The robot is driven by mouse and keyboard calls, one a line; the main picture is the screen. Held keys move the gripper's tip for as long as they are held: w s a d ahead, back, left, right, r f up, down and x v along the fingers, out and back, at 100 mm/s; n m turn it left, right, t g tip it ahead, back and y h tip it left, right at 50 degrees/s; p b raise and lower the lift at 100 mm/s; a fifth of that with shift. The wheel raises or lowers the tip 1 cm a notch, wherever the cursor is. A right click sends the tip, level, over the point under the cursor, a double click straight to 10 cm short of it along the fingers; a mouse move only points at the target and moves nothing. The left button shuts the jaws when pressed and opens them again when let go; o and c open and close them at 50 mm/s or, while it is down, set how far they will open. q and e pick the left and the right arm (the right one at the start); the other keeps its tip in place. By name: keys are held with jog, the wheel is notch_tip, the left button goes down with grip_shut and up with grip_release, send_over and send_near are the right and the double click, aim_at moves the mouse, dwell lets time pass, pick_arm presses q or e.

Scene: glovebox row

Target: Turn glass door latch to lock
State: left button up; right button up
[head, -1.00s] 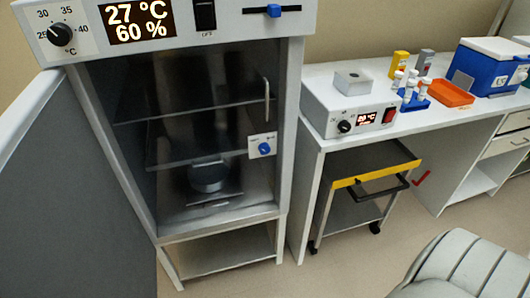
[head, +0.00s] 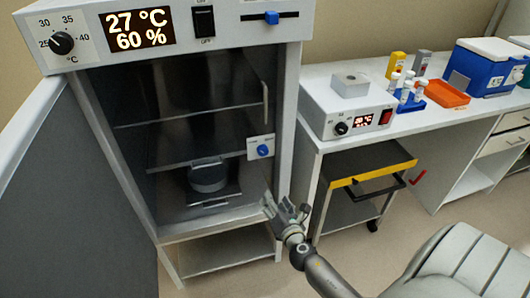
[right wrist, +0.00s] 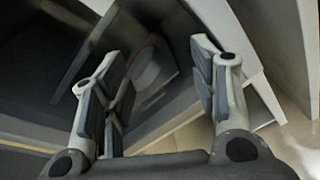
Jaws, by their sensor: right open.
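The glass door (head: 190,120) covers the front of the incubator cabinet, with a vertical handle (head: 265,104) near its right edge. The latch (head: 263,150) is a blue knob on a small white plate at the door's right side, below the handle. My right gripper (head: 285,204) is open and empty, below and a little right of the latch, near the cabinet's lower right corner. In the right wrist view its two fingers (right wrist: 155,85) stand apart with nothing between them. The latch cannot be made out there. My left gripper is not in view.
A grey outer door (head: 85,190) stands open at the left. A round dark object (head: 208,175) sits inside the cabinet behind the glass. A cart with a yellow edge (head: 372,174) stands under the bench (head: 440,125) at the right.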

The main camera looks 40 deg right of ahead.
aim_at(264, 152)
notch_tip(264, 152, up, 10)
jog(key=w+d+n+t, duration=0.1)
jog(key=w+n+t, duration=0.1)
jog(key=n+t, duration=0.15)
jog(key=shift+g+h, duration=0.4)
jog(key=shift+g, duration=0.05)
jog(key=x, duration=1.1)
jog(key=shift+s, duration=0.1)
jog(key=c, duration=1)
